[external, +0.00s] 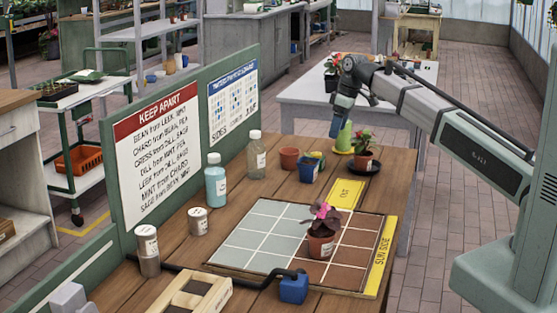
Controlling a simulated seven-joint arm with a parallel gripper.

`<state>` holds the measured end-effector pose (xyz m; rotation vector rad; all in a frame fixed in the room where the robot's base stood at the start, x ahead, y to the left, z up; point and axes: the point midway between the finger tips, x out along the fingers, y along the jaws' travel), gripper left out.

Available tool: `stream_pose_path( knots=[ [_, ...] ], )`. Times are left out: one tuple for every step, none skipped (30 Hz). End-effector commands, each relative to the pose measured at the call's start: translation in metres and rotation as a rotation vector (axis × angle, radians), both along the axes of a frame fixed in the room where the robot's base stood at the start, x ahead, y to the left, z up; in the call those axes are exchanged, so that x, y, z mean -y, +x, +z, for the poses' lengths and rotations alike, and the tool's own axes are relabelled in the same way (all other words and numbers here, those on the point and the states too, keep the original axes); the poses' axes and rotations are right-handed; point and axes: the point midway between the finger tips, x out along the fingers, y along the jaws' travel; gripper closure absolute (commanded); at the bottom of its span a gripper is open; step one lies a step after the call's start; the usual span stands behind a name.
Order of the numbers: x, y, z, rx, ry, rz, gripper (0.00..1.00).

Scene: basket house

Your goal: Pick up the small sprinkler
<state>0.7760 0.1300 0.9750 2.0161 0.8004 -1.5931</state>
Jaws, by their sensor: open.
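My gripper (346,108) hangs at the end of the arm over the far end of the wooden table, fingers down, open and with nothing visible in it. A yellow-green tapered object (344,137) stands below its fingertips in the picture; I cannot tell the exact height gap. A blue block (293,289) with a black hose (225,277) joined to it sits at the table's near edge, far from the gripper. I cannot tell for sure which of these is the small sprinkler.
A potted plant on a dark saucer (364,167), a terracotta pot (290,158) and a blue pot (308,171) stand near the gripper. A grid board (262,238) bears a pink-flowered plant (321,238). Bottles (215,182) and a green sign panel (190,105) line the left.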

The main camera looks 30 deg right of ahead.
Motion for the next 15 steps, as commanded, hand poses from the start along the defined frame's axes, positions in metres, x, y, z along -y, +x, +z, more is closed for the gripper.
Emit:
stream_pose_path(
  knots=[
    [-0.02, 0.026, 0.001, -0.012, -0.014, 0.022, 0.15],
    [-0.026, 0.035, 0.001, -0.02, -0.024, 0.03, 0.15],
    [-0.035, 0.045, 0.001, -0.031, -0.036, 0.04, 0.15],
    [-0.038, 0.052, 0.001, -0.039, -0.047, 0.044, 0.15],
    [-0.042, 0.059, 0.001, -0.047, -0.058, 0.049, 0.15],
    [-0.044, 0.068, 0.001, -0.058, -0.072, 0.051, 0.15],
    [-0.045, 0.074, 0.001, -0.068, -0.082, 0.053, 0.15],
    [-0.044, 0.08, 0.001, -0.076, -0.092, 0.052, 0.15],
    [-0.042, 0.087, 0.002, -0.087, -0.106, 0.051, 0.15],
    [-0.041, 0.09, 0.002, -0.096, -0.115, 0.05, 0.15],
    [-0.04, 0.093, 0.003, -0.103, -0.125, 0.05, 0.15],
    [-0.038, 0.095, 0.004, -0.114, -0.137, 0.049, 0.15],
    [-0.037, 0.095, 0.004, -0.124, -0.147, 0.05, 0.15],
    [-0.035, 0.095, 0.005, -0.132, -0.154, 0.051, 0.15],
    [-0.033, 0.092, 0.004, -0.146, -0.166, 0.051, 0.15]
  ],
)
